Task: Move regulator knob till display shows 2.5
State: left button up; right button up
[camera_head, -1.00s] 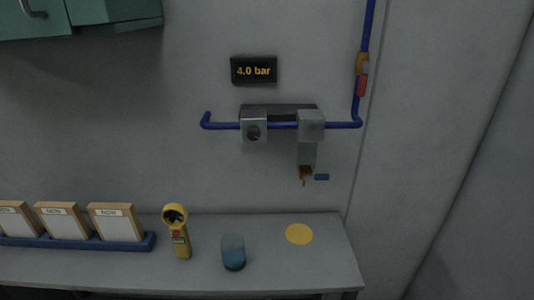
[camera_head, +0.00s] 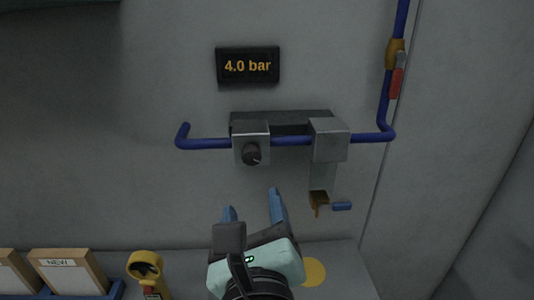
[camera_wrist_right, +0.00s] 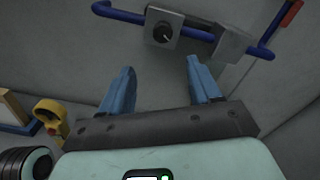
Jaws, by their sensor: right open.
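The black regulator knob (camera_head: 252,154) sits on the front of a grey metal block on the blue pipe. It also shows in the right wrist view (camera_wrist_right: 162,32), beyond the fingertips. The black display (camera_head: 248,66) above it reads "4.0 bar" in yellow. My right gripper (camera_head: 252,210) is below the knob, with its two blue fingers apart and nothing between them. In the wrist view the open right gripper (camera_wrist_right: 160,78) points toward the wall, apart from the knob. My left gripper is not in view.
A red-handled valve (camera_head: 397,82) is on the pipe at upper right. A yellow device (camera_head: 147,268) and wooden-framed cards (camera_head: 66,270) stand on the bench at left.

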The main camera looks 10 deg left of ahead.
aim_at(251, 158)
jog(key=shift+m, duration=0.3)
jog(key=x, duration=0.4)
jog(key=p+x, duration=0.1)
jog(key=x, duration=0.3)
jog(key=r+x, duration=0.1)
jog(key=x, duration=0.3)
jog(key=shift+w+p, duration=0.25)
jog(key=shift+p, duration=0.05)
jog(key=shift+d, duration=0.1)
jog(key=c, duration=1)
